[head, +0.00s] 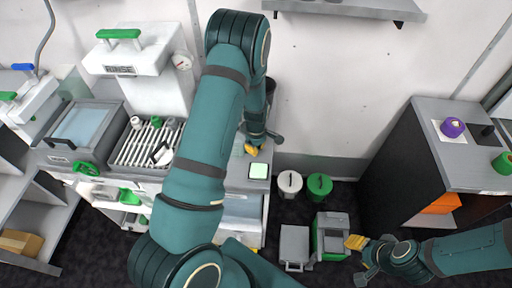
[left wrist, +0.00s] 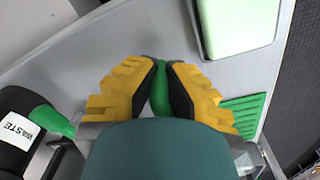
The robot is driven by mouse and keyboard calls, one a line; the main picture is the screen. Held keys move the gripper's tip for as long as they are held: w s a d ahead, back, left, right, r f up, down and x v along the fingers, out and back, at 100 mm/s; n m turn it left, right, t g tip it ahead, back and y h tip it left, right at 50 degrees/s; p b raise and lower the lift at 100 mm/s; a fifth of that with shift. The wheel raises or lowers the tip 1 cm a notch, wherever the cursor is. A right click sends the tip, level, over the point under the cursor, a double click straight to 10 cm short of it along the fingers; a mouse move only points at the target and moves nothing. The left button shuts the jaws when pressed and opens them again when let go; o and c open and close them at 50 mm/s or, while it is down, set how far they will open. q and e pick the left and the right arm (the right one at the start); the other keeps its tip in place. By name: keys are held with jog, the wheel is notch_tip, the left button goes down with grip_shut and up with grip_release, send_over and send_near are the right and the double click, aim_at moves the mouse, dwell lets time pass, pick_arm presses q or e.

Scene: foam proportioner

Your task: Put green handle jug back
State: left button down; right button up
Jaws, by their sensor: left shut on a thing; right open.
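My left gripper (head: 252,148) is over the counter beside the white-green square pad (head: 258,171), with its yellow fingers low near the wall side. In the left wrist view its fingers (left wrist: 162,88) are closed on a green handle (left wrist: 161,98). The body of the held jug is mostly hidden by the gripper and arm. A black container marked WASTE with a green part (left wrist: 22,125) stands to the left in the left wrist view. My right gripper (head: 358,256) is open and empty above the dark floor at the lower right.
The counter (left wrist: 120,45) has the square pad (left wrist: 238,25) and a green ribbed pad (left wrist: 242,115). A white RINSE unit (head: 140,65) and a slatted rack (head: 143,142) are at left. Lidded cans (head: 290,183) stand on the floor. A grey cabinet (head: 455,170) is at right.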

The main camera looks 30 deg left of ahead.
pick_arm(q)
jog(key=shift+f, duration=0.1)
jog(key=c, duration=1.1)
grip_release()
jog(key=shift+c, duration=0.2)
